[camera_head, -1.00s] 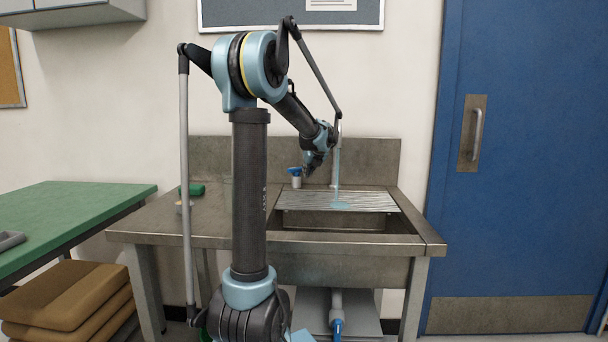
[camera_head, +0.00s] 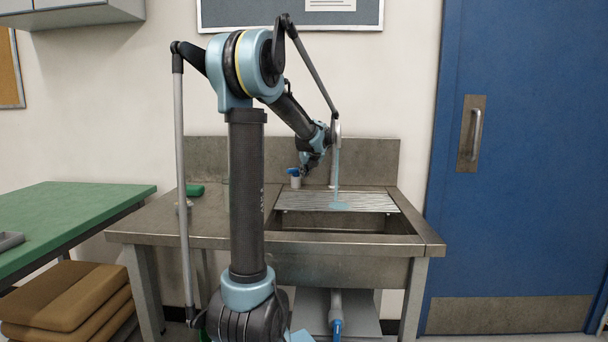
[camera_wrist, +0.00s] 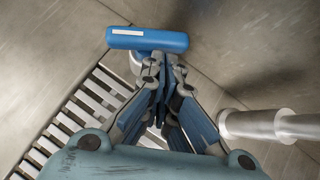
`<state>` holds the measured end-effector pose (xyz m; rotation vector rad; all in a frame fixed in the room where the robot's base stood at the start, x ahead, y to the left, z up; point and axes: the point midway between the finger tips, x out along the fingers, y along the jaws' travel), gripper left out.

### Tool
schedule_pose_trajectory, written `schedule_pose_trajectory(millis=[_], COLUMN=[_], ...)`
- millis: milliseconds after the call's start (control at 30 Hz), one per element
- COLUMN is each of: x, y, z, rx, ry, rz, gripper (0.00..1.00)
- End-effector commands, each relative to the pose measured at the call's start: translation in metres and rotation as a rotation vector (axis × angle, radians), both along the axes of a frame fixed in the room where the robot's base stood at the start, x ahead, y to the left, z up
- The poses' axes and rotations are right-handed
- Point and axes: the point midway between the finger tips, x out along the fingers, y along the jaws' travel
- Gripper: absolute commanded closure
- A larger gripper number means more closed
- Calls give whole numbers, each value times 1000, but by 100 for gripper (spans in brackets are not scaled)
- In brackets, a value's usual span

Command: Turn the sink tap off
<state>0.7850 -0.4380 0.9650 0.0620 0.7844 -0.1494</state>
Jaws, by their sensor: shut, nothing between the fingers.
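The tap's blue handle (camera_head: 293,171) stands on a short pale body at the back of the steel sink (camera_head: 350,222). The metal spout (camera_wrist: 262,125) lies to the right of the fingers. In the head view my gripper (camera_head: 306,169) is just right of the handle.
A slatted drainer (camera_head: 340,200) spans the back of the basin. A green object (camera_head: 193,189) lies on the counter's left side. A green-topped table (camera_head: 70,210) stands at left, with brown stacked cushions (camera_head: 65,295) below. A blue door (camera_head: 530,150) is at right.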

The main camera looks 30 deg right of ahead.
Motion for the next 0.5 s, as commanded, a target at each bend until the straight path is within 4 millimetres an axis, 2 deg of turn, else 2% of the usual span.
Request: schedule_pose_trajectory(millis=[267, 500], x=[-1, -19], y=[0, 3], z=[1, 18], rx=[0, -1], ry=[0, 0], rz=[0, -2], gripper=[100, 100])
